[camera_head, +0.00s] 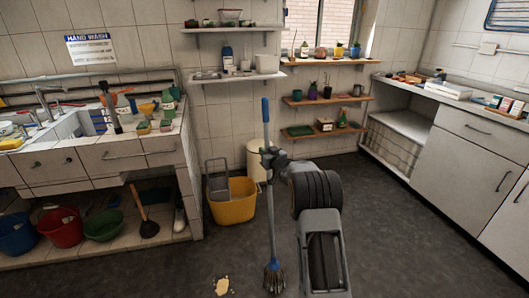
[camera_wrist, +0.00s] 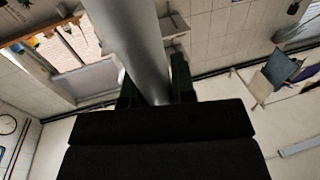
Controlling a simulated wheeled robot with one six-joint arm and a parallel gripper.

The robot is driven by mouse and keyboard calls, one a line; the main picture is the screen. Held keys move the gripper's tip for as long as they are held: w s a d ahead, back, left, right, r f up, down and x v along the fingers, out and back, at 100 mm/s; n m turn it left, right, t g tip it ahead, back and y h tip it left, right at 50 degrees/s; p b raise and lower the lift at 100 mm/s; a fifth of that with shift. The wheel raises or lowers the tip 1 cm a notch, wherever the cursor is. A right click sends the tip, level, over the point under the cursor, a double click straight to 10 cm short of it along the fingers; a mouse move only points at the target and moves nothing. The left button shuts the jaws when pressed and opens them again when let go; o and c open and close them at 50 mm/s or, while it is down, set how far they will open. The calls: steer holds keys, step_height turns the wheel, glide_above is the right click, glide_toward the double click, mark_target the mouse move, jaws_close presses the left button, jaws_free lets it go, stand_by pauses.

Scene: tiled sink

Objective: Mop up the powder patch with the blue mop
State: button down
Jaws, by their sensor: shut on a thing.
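The blue mop stands nearly upright in the head view, with a blue grip at the top, a grey handle (camera_head: 270,205) and a blue-collared head of dark strands (camera_head: 274,279) low near the floor. My gripper (camera_head: 272,158) is shut on the upper part of the handle, just below the blue grip. In the wrist view the grey handle (camera_wrist: 135,45) runs between the two dark fingers. The pale tan powder patch (camera_head: 222,286) lies on the dark floor, a little left of the mop head and apart from it. I cannot tell whether the strands touch the floor.
A yellow mop bucket (camera_head: 232,201) stands behind and left of the mop, with a cream bin (camera_head: 256,162) behind it. The sink counter (camera_head: 105,160) is at the left, with coloured buckets below. Cabinets (camera_head: 463,160) line the right. The floor around the patch is clear.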

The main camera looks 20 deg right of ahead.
steer(key=shift+s+a+b, duration=1.3)
steer(key=shift+s+b, duration=0.85)
steer(key=shift+s, duration=7.6)
steer(key=shift+d+p, duration=0.75)
steer(key=shift+d, duration=2.3)
steer(key=w+d+p, duration=0.1)
steer(key=w+d, duration=0.1)
steer(key=w, duration=1.2)
steer(key=shift+p, duration=0.4)
